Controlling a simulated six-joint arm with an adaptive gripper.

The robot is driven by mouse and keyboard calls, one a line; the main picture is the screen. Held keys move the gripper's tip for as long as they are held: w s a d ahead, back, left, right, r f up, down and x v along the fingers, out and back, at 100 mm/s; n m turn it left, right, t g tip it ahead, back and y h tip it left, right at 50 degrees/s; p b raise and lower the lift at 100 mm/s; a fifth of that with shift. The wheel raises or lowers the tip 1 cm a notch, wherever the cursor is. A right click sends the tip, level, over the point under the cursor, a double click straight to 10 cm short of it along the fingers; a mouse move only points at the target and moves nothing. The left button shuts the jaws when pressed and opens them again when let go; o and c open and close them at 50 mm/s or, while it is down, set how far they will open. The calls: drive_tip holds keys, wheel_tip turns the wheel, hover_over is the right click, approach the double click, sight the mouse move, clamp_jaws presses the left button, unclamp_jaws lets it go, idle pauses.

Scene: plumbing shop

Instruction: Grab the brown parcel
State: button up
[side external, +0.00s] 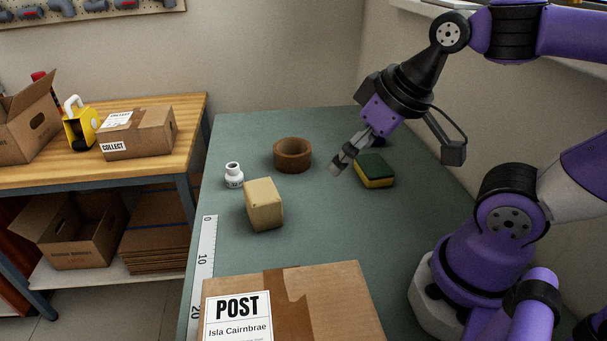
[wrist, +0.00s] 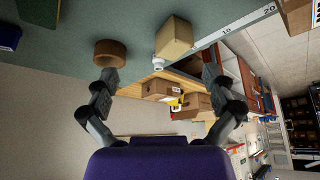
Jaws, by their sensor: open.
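The small plain tan-brown parcel (side external: 263,204) is box-shaped and sits on the green-grey table, left of the middle in the side view. It also shows at the top of the wrist view (wrist: 175,38), beyond the fingertips and right of centre. My gripper (side external: 342,165) is above the table, up and to the right of the parcel and well apart from it. In the wrist view its two fingers (wrist: 158,76) are spread wide with nothing held between them. A much larger cardboard box with a POST label (side external: 300,290) lies at the front of the table.
A brown ring (side external: 292,155) stands behind the parcel, and a small white bottle (side external: 234,176) stands to its left. A green-and-yellow sponge (side external: 374,170) lies near my gripper. A ruler (side external: 201,265) runs along the left edge. A wooden bench (side external: 187,120) holds other boxes.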

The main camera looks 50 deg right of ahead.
drive_tip(key=m+g, duration=0.5)
drive_tip(key=m, duration=0.1)
hover_over(261, 190)
wheel_tip(261, 190, down, 5)
drive_tip(key=shift+s+d+r, duration=0.1)
drive_tip(key=shift+m+g, duration=0.3)
wheel_tip(261, 190, down, 5)
drive_tip(key=shift+r, duration=0.15)
wheel_tip(261, 190, down, 6)
drive_tip(key=shift+f, duration=0.1)
drive_tip(key=c, duration=1.3)
